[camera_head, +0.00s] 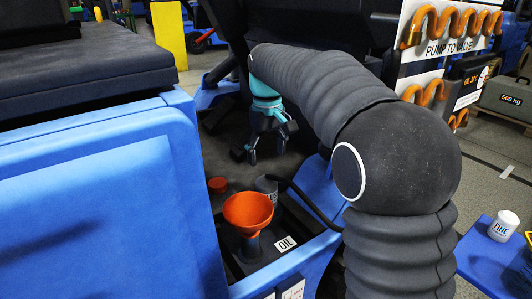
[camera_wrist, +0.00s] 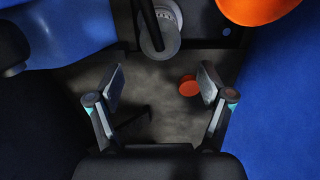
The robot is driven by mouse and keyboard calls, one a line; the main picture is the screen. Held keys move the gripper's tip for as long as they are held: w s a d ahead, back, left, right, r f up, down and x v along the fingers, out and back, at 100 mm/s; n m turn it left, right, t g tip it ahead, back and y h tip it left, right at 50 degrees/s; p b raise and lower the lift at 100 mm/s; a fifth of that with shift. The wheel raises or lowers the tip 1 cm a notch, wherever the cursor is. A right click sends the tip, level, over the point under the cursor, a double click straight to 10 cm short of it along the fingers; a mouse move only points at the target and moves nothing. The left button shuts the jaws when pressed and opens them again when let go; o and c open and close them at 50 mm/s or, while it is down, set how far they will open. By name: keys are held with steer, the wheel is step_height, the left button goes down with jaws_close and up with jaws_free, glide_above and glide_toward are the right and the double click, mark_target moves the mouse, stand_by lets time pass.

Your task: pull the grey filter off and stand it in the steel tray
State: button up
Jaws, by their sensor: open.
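The grey filter (camera_head: 267,186) is a grey cylinder upright in the recess of the blue machine, behind the orange funnel, partly hidden by a black hose. In the wrist view the filter (camera_wrist: 168,38) is at the top, with a dark bar or hose across it. My gripper (camera_head: 266,153) hangs above and behind the filter in the head view. In the wrist view my gripper (camera_wrist: 161,82) is open and empty, its fingers apart from the filter. I cannot make out a steel tray in either view.
An orange funnel (camera_head: 248,211) stands in front of the filter, near an OIL label. Blue machine walls (camera_head: 110,220) flank the recess. A white jar (camera_head: 503,226) marked FINE stands on a blue surface at the lower right.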

mark_target(266, 179)
steer(key=shift+f+b, duration=3.8)
steer(key=shift+f, duration=1.25)
steer(key=c, duration=1.4)
